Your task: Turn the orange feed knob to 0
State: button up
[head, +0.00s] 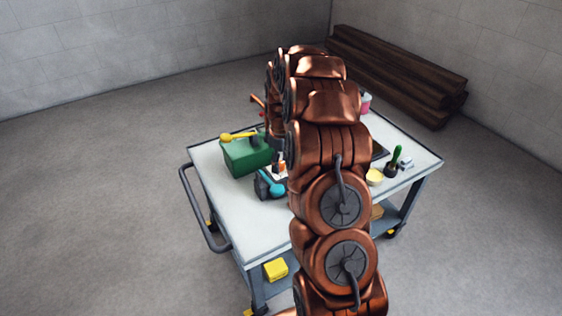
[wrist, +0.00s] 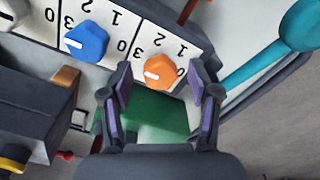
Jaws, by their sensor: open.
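The orange feed knob (wrist: 161,72) sits on a white panel (wrist: 207,45) with black digits, in the middle of the wrist view. Its white mark is on the knob's left side, away from the 0 at its right. Small digits are hard to read with certainty. My gripper (wrist: 159,84) is open, with one finger to the left of the knob and one to the right. Both fingers appear apart from it. I cannot tell the height between fingertips and knob. In the head view my arm hides the gripper.
A blue knob (wrist: 86,40) on a similar scale is left of the orange one. A teal lever (wrist: 265,62) is at the right. On the white cart (head: 235,212) stand a green box (head: 246,158) and a green-handled tool (head: 395,161). Dark beams (head: 400,75) lie behind.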

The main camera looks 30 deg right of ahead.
jog(key=shift+c, duration=0.3)
jog(key=c, duration=1.1)
